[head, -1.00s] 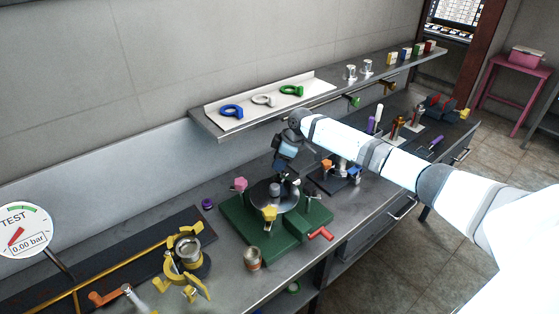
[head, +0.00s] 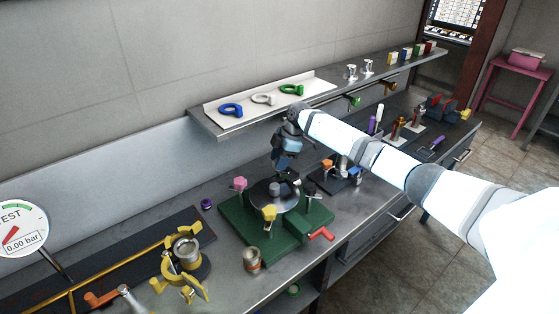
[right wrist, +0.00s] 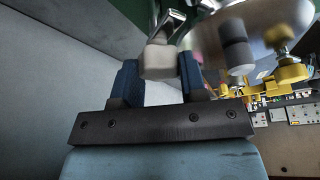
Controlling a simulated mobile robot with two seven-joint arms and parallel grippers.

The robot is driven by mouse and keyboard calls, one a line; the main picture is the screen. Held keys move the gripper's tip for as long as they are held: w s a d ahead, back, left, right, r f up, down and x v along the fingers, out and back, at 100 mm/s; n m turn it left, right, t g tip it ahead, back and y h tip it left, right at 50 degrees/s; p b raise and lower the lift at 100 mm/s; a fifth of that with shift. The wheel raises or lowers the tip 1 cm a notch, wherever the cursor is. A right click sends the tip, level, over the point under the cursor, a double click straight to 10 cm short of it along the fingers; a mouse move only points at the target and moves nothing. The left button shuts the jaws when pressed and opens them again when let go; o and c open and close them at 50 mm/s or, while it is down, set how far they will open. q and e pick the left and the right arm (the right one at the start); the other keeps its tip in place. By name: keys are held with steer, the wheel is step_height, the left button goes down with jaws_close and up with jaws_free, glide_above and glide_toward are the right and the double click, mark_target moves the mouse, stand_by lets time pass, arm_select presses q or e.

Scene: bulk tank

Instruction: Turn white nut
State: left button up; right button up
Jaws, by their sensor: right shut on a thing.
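The white nut (right wrist: 159,62) sits between the two blue fingers of my right gripper (right wrist: 158,75) in the right wrist view, with a metal clamp piece just above it. The gripper is shut on the nut. In the head view my right gripper (head: 287,172) reaches down at the back right of the round metal lid (head: 268,198) on the green base (head: 236,222) and hides the nut. A pink knob (head: 239,184) and a yellow knob (head: 269,213) stand at the lid's edge. My left gripper is not in view.
A red handle (head: 321,234) sticks out at the front of the green base. A can (head: 252,259) and a yellow clamp (head: 183,279) stand to the left. A shelf (head: 222,132) with coloured ring tools runs above. My right arm spans the bench's right side.

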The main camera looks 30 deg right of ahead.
steer(key=o, duration=0.9)
steer(key=shift+r, duration=0.1)
steer(key=shift+d+r, duration=0.15)
steer(key=shift+r, duration=0.2)
steer(key=shift+s+d+r+b, duration=0.3)
steer(key=shift+s+d+b, duration=0.2)
steer(key=shift+d, duration=1.55)
steer(key=shift+s+d+r+b, duration=0.35)
steer(key=shift+s+d, duration=0.3)
steer(key=shift+d, duration=1.45)
steer(key=shift+s+d+r+b, duration=0.3)
steer(key=shift+s+d+b, duration=0.2)
steer(key=shift+d, duration=1.55)
steer(key=shift+a, duration=0.1)
